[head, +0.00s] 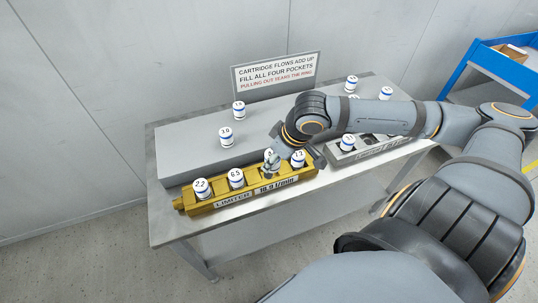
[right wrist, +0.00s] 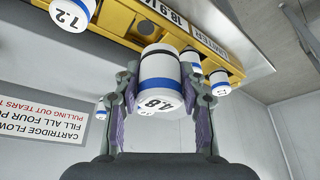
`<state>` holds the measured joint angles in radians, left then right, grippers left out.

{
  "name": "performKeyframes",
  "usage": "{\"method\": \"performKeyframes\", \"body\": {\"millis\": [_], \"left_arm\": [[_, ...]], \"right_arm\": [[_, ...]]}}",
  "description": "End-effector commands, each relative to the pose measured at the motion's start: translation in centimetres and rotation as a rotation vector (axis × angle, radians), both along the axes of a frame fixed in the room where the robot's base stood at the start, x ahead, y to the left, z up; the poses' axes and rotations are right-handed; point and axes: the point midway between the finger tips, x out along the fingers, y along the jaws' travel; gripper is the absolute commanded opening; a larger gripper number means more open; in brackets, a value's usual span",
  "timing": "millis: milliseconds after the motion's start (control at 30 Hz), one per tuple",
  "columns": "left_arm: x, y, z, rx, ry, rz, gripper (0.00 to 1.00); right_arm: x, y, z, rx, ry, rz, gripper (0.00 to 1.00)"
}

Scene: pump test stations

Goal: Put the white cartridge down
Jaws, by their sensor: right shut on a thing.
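My right gripper (right wrist: 160,100) is shut on a white cartridge (right wrist: 160,75) with a blue band and a number that looks like 7.8. In the head view, the right gripper (head: 271,163) is at the third position along the yellow block (head: 243,203) and mostly covers the held cartridge. My left gripper is not in view.
Two loose cartridges (head: 239,110) (head: 226,139) stand on the grey raised shelf (head: 185,150), and several more stand at right. A grey block (head: 372,150) with a cartridge (head: 347,142) is right of the yellow one. A sign (head: 276,75) stands behind. A blue cart (head: 470,72) is far right.

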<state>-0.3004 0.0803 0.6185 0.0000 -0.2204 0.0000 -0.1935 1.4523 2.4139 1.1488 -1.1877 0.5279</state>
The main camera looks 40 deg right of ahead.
Motion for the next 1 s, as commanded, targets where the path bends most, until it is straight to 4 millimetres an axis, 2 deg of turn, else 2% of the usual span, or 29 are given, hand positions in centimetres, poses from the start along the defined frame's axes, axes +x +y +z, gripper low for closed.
{"method": "performKeyframes", "body": {"millis": [33,200,233,267,500,767,1000], "left_arm": [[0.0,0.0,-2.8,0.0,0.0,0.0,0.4],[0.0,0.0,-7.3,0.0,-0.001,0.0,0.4],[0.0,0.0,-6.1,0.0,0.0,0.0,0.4],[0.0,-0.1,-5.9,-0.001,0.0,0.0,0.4],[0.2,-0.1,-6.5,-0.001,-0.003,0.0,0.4],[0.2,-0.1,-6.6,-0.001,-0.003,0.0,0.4],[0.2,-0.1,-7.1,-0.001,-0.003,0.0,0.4]], "right_arm": [[0.5,0.0,-1.8,0.006,-0.009,-0.004,0.04],[1.3,-0.2,-3.0,0.01,-0.006,0.006,0.04],[1.6,-0.3,-2.3,0.014,-0.006,0.005,0.04],[1.8,-0.3,-2.3,0.015,-0.006,0.004,0.04],[3.2,-0.8,-4.2,0.011,0.001,0.004,0.04],[3.8,-1.2,-4.9,0.004,-0.001,0.006,0.04],[4.2,-1.3,-8.3,0.004,0.005,0.005,0.04]]}}
